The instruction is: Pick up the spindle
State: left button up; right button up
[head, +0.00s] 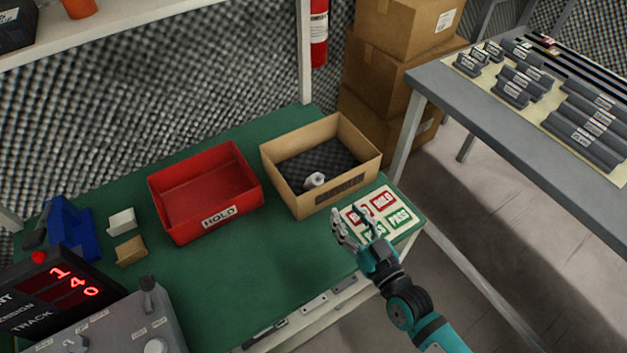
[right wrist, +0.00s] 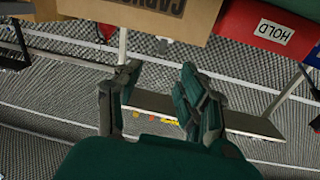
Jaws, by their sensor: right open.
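A small white and grey part (head: 315,181), which looks like the spindle, lies in the cardboard box (head: 345,201) on dark foam lining. My right gripper (head: 356,229) is open and empty. It is in front of the box and to the right of the part, over the printed card. In the right wrist view the two fingers of my right gripper (right wrist: 152,95) stand apart with nothing between them. My left gripper is not in view.
A red HOLD bin (head: 205,230) stands left of the box on the green bench (head: 270,270). The HOLD and PASS card (head: 399,217) lies at the right corner. A control panel (head: 120,325) and display (head: 50,295) are at lower left. A grey table (head: 480,125) stands right.

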aim_at(313, 182)
jog(key=x, duration=1)
jog(key=shift+w+a, duration=0.2)
jog(key=shift+a, duration=0.05)
jog(key=shift+c, duration=0.5)
grip_shut()
